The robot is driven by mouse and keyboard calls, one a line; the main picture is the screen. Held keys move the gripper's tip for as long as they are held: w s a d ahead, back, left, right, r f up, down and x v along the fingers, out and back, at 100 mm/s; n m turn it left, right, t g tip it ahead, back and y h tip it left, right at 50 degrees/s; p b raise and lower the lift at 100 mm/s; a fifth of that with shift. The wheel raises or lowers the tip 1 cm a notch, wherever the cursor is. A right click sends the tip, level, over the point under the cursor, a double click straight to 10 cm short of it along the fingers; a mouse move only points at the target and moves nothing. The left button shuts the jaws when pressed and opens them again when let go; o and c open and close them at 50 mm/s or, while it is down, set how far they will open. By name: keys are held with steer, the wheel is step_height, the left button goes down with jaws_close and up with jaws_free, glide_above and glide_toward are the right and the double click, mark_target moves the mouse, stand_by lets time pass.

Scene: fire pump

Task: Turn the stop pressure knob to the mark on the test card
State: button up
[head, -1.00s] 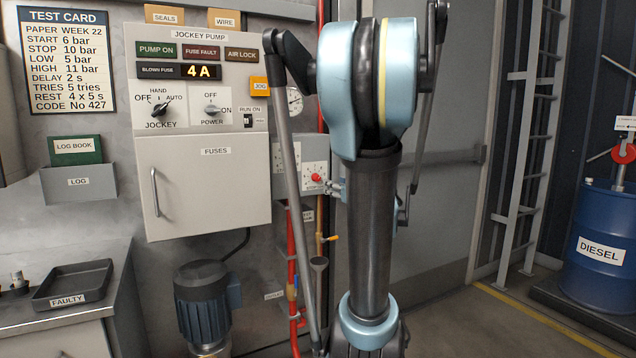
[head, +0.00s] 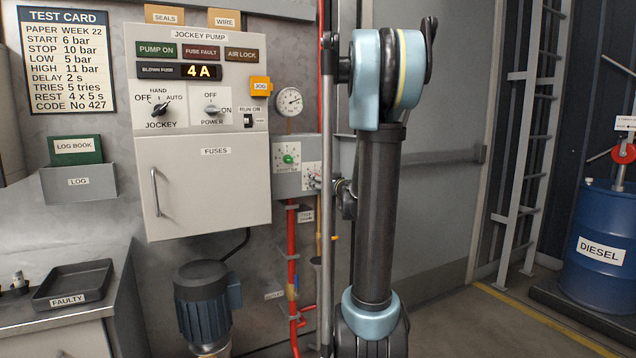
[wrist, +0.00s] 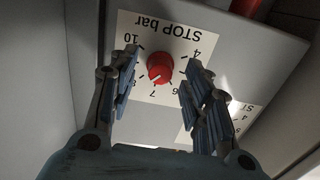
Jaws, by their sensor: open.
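The red stop pressure knob (wrist: 160,68) sits on a white "STOP bar" dial plate (wrist: 190,40), upside down in the wrist view. Its pale line appears to point near 7; the 10 is at the plate's upper left there. My gripper (wrist: 162,64) is open, with one finger on each side of the knob and gaps between. The test card (head: 67,62) on the wall reads STOP 10 bar.
A green knob (head: 288,160) is on the dial beside the stop dial, on the same grey box. A pressure gauge (head: 290,101) is above it. The jockey pump cabinet (head: 203,185) is to the left, and red pipework (head: 292,250) runs below.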

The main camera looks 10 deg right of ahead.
steer(key=shift+w+a, duration=0.1)
steer(key=shift+w, duration=0.25)
jaws_close()
